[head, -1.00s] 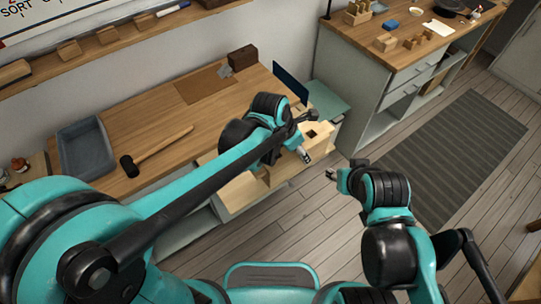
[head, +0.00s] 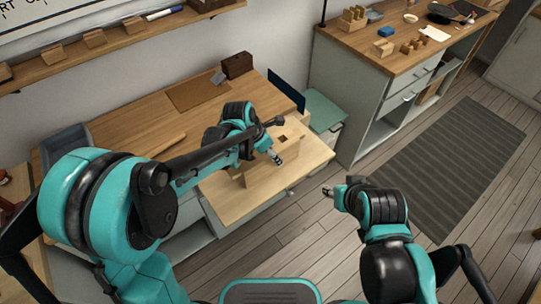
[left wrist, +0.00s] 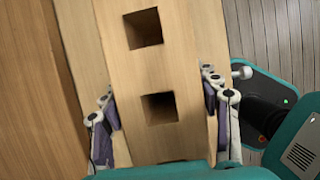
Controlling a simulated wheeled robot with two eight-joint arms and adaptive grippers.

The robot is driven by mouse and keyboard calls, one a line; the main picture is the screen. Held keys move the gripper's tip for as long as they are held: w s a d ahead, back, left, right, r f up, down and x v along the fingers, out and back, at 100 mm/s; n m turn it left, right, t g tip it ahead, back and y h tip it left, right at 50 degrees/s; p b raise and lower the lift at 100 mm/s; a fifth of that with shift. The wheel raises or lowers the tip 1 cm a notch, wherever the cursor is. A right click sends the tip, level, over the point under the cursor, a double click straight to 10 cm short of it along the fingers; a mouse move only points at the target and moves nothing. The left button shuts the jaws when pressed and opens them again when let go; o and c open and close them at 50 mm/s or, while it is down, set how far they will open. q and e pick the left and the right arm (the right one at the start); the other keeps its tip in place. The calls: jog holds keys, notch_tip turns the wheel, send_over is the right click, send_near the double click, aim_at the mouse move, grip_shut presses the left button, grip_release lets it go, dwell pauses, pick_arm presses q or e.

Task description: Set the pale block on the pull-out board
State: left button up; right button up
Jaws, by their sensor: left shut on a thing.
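The pale block (left wrist: 135,75), a long wooden piece with square holes, fills the middle of the left wrist view. My left gripper (left wrist: 160,98) has a finger on each side of it and is shut on it. In the head view the block (head: 262,176) is partly hidden by my left arm and is over the pull-out board (head: 228,203), which juts from the bench front. I cannot tell whether the block touches the board. My left gripper (head: 276,158) shows only partly there. My right gripper (head: 327,191) is over the floor, away from the board; its opening is unclear.
The bench top (head: 150,117) carries a brown mat (head: 198,91), a dark brown block (head: 237,65) and a blue-grey tray (head: 64,143), partly hidden by my arm. A second bench (head: 400,53) with small items stands at the back right. Open floor lies right of the board.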

pick_arm(q)
jog(key=shift+f, duration=0.1)
jog(key=o, duration=1.8)
jog(key=shift+o, duration=0.2)
jog(key=shift+r, duration=0.3)
jog(key=p+v, duration=0.5)
jog(key=v, duration=0.7)
jog(key=shift+s+f, duration=0.1)
